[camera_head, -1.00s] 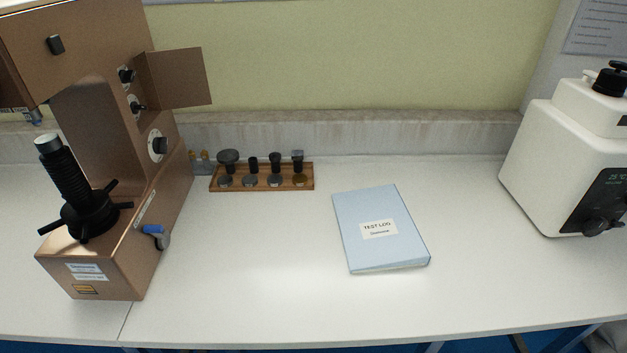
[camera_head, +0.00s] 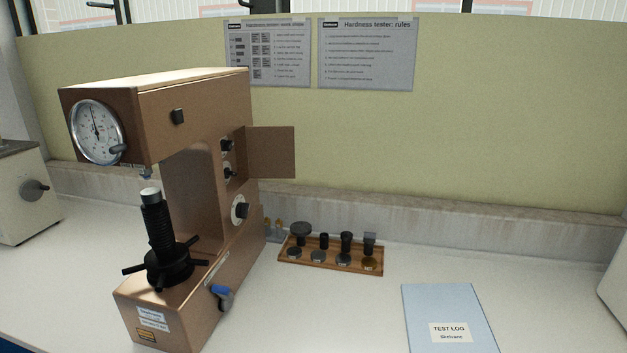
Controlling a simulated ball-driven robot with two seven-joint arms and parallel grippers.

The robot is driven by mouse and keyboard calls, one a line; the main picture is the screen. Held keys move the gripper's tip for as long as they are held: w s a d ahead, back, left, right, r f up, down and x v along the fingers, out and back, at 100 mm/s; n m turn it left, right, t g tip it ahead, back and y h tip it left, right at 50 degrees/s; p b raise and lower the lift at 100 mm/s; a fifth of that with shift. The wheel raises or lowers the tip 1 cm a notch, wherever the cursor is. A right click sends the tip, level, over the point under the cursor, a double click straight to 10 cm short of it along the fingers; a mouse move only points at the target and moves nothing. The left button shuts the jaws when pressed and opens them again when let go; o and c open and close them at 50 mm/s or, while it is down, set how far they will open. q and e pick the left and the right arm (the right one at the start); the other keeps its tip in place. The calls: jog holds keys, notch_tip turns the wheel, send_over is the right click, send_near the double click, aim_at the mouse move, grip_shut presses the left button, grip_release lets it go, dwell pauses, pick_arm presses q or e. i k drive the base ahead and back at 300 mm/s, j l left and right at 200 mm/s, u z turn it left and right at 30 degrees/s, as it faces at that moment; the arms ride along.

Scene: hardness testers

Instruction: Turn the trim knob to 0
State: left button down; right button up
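The copper-brown hardness tester (camera_head: 185,95) stands left of centre, with a round dial gauge (camera_head: 97,132) on its head. On its right side an open flap (camera_head: 270,152) stands out beside two small black knobs, the upper knob (camera_head: 227,146) and the lower knob (camera_head: 227,171). A larger black knob on a pale round plate (camera_head: 240,210) sits below them. Their markings are too small to read, so I cannot tell which is the trim knob or its setting. Neither of my grippers is in view.
A wooden rack (camera_head: 330,262) of anvils and test blocks lies right of the tester. A blue test log folder (camera_head: 450,310) lies at front right. A spoked handwheel (camera_head: 170,265) and a blue-tipped lever (camera_head: 222,293) stick out from the tester. Another machine (camera_head: 22,195) stands far left.

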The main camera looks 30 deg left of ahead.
aim_at(225, 145)
jog(key=u, duration=1.65)
